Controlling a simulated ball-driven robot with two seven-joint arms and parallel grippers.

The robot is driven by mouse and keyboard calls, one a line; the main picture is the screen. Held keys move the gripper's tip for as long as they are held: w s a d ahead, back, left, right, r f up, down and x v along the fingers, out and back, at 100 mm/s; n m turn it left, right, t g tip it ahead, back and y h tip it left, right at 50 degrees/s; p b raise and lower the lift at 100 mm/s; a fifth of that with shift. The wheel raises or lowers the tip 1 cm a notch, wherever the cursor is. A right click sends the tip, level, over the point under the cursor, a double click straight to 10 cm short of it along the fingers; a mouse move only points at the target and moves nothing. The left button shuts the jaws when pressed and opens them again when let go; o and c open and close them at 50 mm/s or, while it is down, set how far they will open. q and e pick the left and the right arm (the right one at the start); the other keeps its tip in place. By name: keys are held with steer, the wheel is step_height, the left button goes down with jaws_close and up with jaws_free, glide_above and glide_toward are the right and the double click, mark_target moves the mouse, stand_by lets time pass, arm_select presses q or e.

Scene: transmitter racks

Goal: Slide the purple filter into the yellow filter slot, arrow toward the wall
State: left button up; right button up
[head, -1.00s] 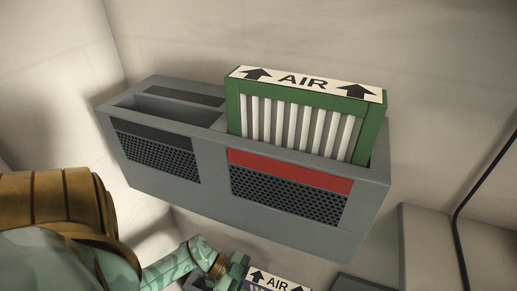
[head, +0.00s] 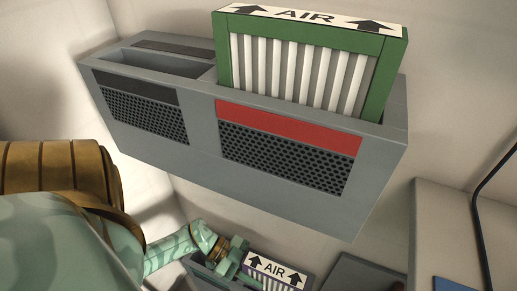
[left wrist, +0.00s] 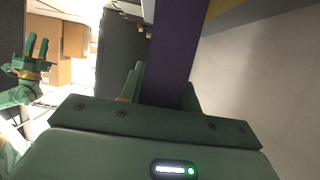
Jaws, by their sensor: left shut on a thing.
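The purple filter (head: 274,271) shows low in the head view, with a white top edge lettered AIR and two arrows pointing up the picture, toward the wall. My left gripper (head: 232,258) is shut on its left end. In the left wrist view the purple filter (left wrist: 172,55) stands between the fingers of my left gripper (left wrist: 162,88). A yellow strip (left wrist: 216,9) on a grey body shows beside it at the top. I cannot tell whether the filter is inside a slot. My right gripper (left wrist: 36,62) shows in the left wrist view, fingers apart and empty.
A grey wall housing (head: 280,205) is above the purple filter. Its red-marked right slot holds a green filter (head: 310,62); its black-marked left slot (head: 160,63) is empty. Lower right are a grey panel (head: 362,277), a cabinet (head: 440,225) and a black cable (head: 478,225).

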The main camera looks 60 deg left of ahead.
arm_select(q)
steer(key=shift+p, duration=0.6)
stand_by(1.6)
steer(key=shift+f+b, duration=1.8)
steer(key=shift+f, duration=0.5)
steer(key=o, duration=1.2)
